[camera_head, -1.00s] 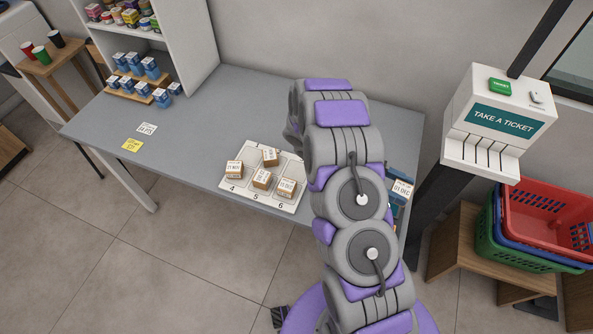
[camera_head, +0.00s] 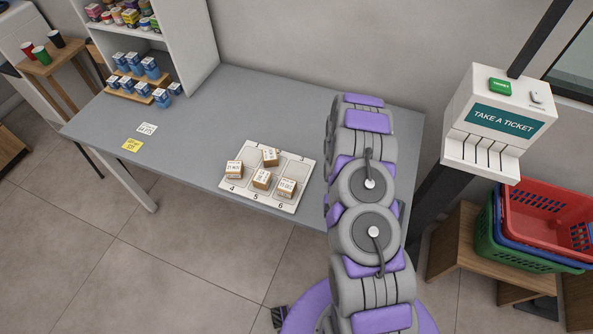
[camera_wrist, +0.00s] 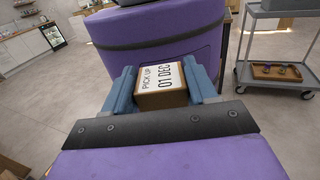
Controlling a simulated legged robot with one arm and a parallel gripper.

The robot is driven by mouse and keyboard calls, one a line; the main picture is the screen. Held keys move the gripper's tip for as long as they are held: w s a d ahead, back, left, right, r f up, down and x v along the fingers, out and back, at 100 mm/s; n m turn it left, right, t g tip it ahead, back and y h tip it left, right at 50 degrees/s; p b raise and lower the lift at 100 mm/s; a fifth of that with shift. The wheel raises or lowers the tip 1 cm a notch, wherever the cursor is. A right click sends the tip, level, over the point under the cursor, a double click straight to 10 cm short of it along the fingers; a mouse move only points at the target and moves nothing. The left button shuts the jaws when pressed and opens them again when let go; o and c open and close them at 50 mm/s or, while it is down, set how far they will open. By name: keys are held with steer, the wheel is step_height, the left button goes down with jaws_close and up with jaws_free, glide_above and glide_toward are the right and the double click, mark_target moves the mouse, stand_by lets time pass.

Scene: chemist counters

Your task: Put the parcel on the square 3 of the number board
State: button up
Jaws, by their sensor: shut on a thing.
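The number board (camera_head: 296,203) lies on the grey counter, with 4, 5 and 6 readable along its front edge. Small brown parcels with white labels stand on 4 (camera_head: 234,170), on 5 (camera_head: 262,179) and on 6 (camera_head: 287,187). Another parcel (camera_head: 270,157) stands in the middle of the back row. The back-right square (camera_head: 299,168) looks empty; its number is not readable. In the wrist view my gripper (camera_wrist: 163,88) is shut on a parcel (camera_wrist: 164,97) labelled "PICK UP 01 DEC". My arm hides the gripper and this parcel in the head view.
The counter (camera_head: 215,135) is clear behind and left of the board. Yellow and white cards (camera_head: 132,146) lie at left. A shelf unit (camera_head: 190,45) with small boxes stands back left. A ticket machine (camera_head: 502,122) and stacked baskets (camera_head: 540,220) stand at right.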

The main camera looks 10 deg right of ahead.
steer(key=w+a+m+t+y, duration=0.3)
steer(key=w+a+m+y, duration=0.1)
steer(key=a+m+y, duration=0.15)
steer(key=r+m+t+y, duration=0.2)
steer(key=m+t+y, duration=0.6)
steer(key=t, duration=0.4)
glide_above(299, 171)
steer(key=s+a, duration=0.5)
steer(key=s, duration=0.4)
steer(key=shift+w+d+f, duration=0.1)
steer(key=shift+w+d, duration=0.1)
steer(key=shift+w, duration=0.05)
steer(key=w+d+r+m+t, duration=0.2)
steer(key=w+d+m+t, duration=0.3)
steer(key=w, duration=0.4)
steer(key=shift+n+t, duration=0.4)
steer(key=shift+n, duration=0.05)
steer(key=f, duration=0.3)
steer(key=f+b, duration=0.1)
steer(key=f, duration=0.3)
steer(key=f+b, duration=0.1)
steer(key=f, duration=0.2)
steer(key=shift+s+a+f, duration=0.15)
steer(key=shift+a+f, duration=0.1)
steer(key=shift+r, duration=0.1)
steer(key=o, duration=1.1)
